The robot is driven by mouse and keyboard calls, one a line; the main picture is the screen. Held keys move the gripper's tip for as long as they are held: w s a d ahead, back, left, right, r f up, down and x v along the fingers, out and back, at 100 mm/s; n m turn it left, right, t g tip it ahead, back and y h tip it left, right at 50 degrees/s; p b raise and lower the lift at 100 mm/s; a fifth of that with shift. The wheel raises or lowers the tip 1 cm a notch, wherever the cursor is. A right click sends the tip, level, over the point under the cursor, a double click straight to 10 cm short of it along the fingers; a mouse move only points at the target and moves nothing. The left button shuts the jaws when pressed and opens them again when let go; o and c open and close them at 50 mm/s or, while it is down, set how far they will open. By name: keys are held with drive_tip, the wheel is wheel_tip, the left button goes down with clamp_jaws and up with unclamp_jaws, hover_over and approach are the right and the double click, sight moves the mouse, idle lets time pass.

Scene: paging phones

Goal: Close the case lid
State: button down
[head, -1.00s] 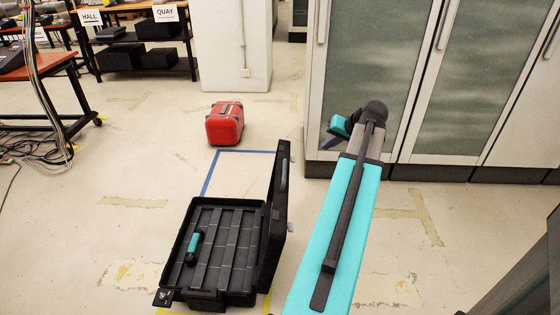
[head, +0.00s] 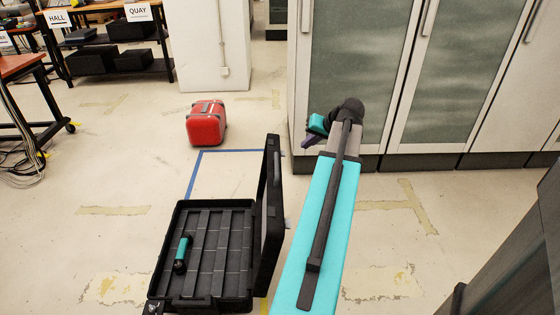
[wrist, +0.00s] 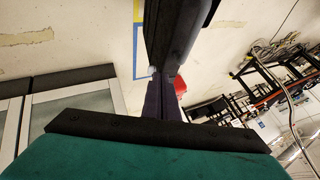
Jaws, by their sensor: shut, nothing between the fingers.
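The black case (head: 163,252) stands open on the floor in the head view. Its lid (head: 268,215) is raised, about upright, on the right side of the base. A teal and black cylinder (head: 182,253) lies in the ribbed base. My gripper (head: 310,141), with purple fingers, is to the right of the lid and past its top in the picture. In the wrist view my gripper (wrist: 162,98) has its fingers together with nothing between them. A dark panel, apparently the lid (wrist: 172,38), lies just beyond the fingertips; I cannot tell whether they touch.
A red case (head: 206,124) stands on the floor behind the black one. Blue tape (head: 193,172) marks the floor between them. Tall cabinets (head: 365,85) are close behind my gripper. A dark piece of furniture (head: 510,255) is at lower right. Shelves labelled HALL and QUAY are far left.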

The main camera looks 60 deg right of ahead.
wheel_tip(320, 180, down, 3)
drive_tip(key=shift+w+f+b, duration=0.1)
drive_tip(key=shift+f+b, duration=0.05)
drive_tip(key=shift+b, duration=1.05)
drive_tip(key=shift+w, duration=0.15)
drive_tip(key=w+f+b, duration=0.2)
drive_tip(key=w+f, duration=0.5)
drive_tip(key=w, duration=0.2)
drive_tip(key=shift+w, duration=0.3)
